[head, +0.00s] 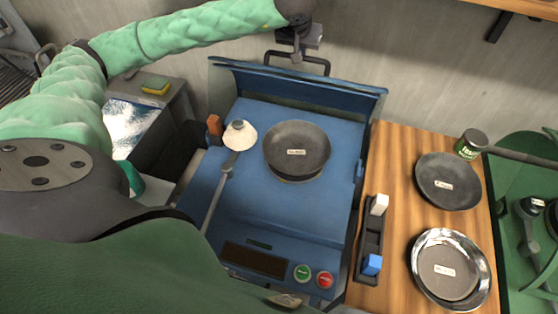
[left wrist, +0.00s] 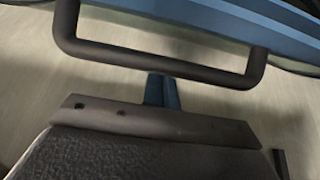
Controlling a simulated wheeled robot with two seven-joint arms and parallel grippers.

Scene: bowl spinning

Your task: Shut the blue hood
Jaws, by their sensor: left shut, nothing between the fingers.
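The blue hood (head: 345,87) stands raised along the back edge of the blue machine (head: 240,192). A dark bar handle (head: 327,66) sticks out from its top edge. The handle (left wrist: 150,60) and a strip of the blue hood (left wrist: 215,18) also show in the left wrist view. My left gripper (head: 297,55) is above the back of the machine, at the handle. Its shut, empty blue fingertips (left wrist: 161,90) sit close to the handle bar; I cannot tell whether they touch it. My right gripper is not in view.
A dark bowl (head: 297,148) and a white cone-shaped head on a rod (head: 239,134) are on the machine, with green and red buttons (head: 324,279) in front. A wooden counter (head: 390,235) at right holds a dark bowl (head: 447,181) and a shiny-rimmed bowl (head: 450,270). A wall is behind.

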